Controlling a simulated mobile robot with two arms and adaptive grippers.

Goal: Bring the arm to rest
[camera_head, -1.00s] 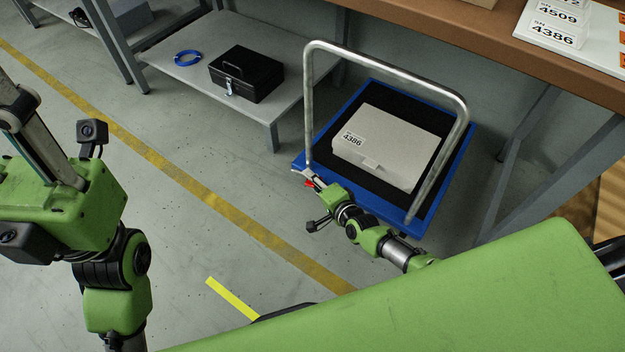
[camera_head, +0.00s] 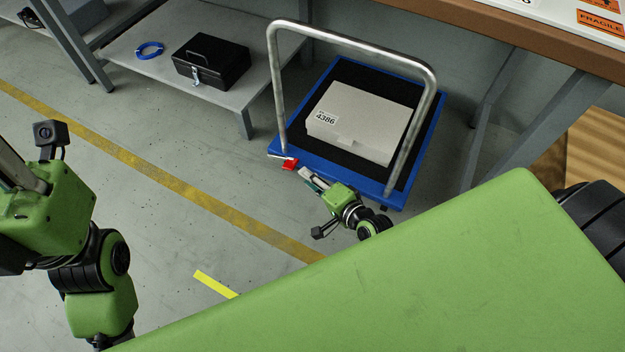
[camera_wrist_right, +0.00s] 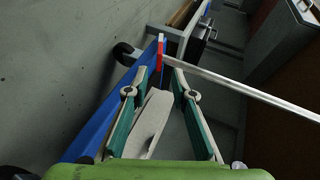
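My right gripper (camera_head: 308,179) is at the near-left edge of a blue cart (camera_head: 366,187). It also shows in the right wrist view (camera_wrist_right: 168,78), where its two teal-padded fingers are spread with nothing held between them. A red piece (camera_head: 290,164) on the cart's near-left corner lies just beyond the fingertips, apart from them in the head view. It also shows in the wrist view (camera_wrist_right: 161,50). My left arm hangs at the left edge of the head view; a finger of the left gripper (camera_head: 22,172) partly shows, but its opening is hidden.
The cart has a metal push handle (camera_head: 352,50) and carries a pale box (camera_head: 362,120) labelled 4386. A low grey shelf (camera_head: 150,78) holds a black case (camera_head: 211,61) and a blue ring (camera_head: 150,48). A brown-edged table (camera_head: 500,32) stands behind. Floor at left is clear.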

